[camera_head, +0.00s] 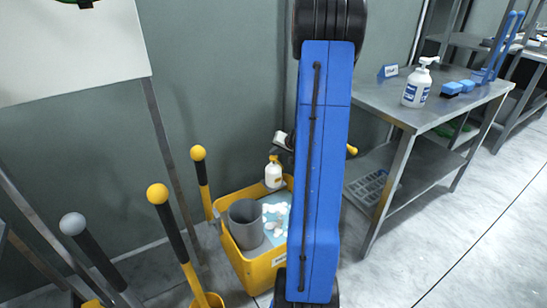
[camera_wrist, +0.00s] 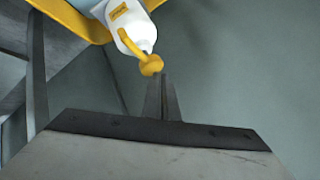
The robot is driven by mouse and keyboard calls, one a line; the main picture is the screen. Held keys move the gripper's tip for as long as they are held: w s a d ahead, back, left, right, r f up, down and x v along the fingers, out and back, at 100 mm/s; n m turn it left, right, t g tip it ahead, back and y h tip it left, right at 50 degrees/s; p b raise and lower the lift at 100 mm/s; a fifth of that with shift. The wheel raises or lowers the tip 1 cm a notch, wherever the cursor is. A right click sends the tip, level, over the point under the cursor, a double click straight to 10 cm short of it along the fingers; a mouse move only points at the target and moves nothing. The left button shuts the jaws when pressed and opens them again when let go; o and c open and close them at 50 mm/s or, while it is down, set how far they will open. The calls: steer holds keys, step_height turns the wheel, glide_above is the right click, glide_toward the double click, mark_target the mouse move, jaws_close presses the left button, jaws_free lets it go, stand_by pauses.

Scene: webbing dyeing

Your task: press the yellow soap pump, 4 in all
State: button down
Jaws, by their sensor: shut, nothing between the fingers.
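The yellow soap pump is a white bottle (camera_head: 273,177) with a yellow pump head, standing at the back of the yellow bin. In the wrist view the bottle (camera_wrist: 132,26) is at the top, with a yellow label and its yellow pump head (camera_wrist: 150,65) toward the picture's middle. My gripper (camera_wrist: 162,80) is shut and empty, its fingertips right beside the pump head in the picture. I cannot tell whether they touch. In the head view my gripper is mostly hidden behind my blue arm, just above the bottle.
The yellow bin (camera_head: 262,271) also holds a grey cup (camera_head: 245,224) and several white pieces (camera_head: 275,210). Yellow-knobbed posts (camera_head: 158,194) stand to its left. On the right, a metal table (camera_head: 395,103) carries a white pump bottle (camera_head: 416,88) and blue brushes (camera_head: 452,88).

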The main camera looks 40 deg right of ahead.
mark_target(276, 157)
steer(key=shift+f, duration=0.7)
stand_by(0.7)
steer(key=shift+r, duration=1.25)
steer(key=shift+r, duration=0.1)
steer(key=shift+r, duration=2.45)
steer(key=shift+s, duration=0.1)
